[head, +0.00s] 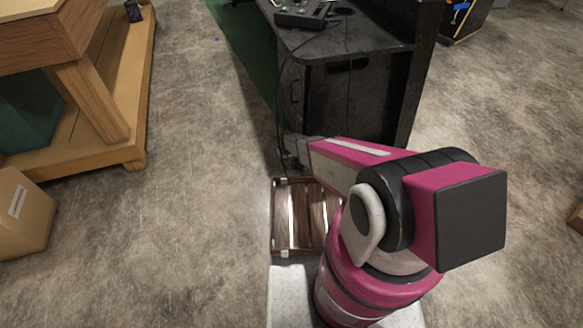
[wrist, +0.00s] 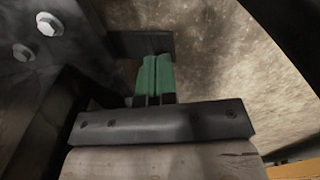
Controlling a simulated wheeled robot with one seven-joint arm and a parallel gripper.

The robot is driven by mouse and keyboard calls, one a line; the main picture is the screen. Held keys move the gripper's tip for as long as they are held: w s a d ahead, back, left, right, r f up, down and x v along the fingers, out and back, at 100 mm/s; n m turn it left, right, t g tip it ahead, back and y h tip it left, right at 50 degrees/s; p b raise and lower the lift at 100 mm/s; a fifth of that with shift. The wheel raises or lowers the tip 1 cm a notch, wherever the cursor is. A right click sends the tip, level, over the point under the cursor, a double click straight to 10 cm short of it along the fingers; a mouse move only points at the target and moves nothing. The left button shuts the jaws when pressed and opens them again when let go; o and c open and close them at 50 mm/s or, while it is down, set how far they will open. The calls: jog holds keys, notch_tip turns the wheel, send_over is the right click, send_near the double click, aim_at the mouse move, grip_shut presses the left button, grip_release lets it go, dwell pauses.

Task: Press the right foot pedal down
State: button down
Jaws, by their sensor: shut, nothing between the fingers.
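A low dark-framed unit with wooden slats (head: 291,215) and bright metal corners lies on the floor in front of the black console. My arm covers its right side in the head view, and I cannot make out the right foot pedal for certain. My gripper (head: 290,160) is above the far edge of this unit, close to the console front. In the wrist view its green fingertips (wrist: 155,78) are together, with nothing between them. A dark bar (wrist: 140,45) shows just beyond the tips; I cannot tell whether they touch it.
The black console (head: 350,95) stands just beyond my gripper, with a control box (head: 303,14) on top and a cable hanging down its front. A wooden workbench (head: 95,95) and a cardboard box (head: 22,213) are at left. The concrete floor between is clear.

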jog(key=shift+f, duration=0.15)
dwell(0.4)
jog(key=shift+f, duration=2.4)
jog(key=shift+r, duration=0.15)
jog(key=shift+r, duration=4.45)
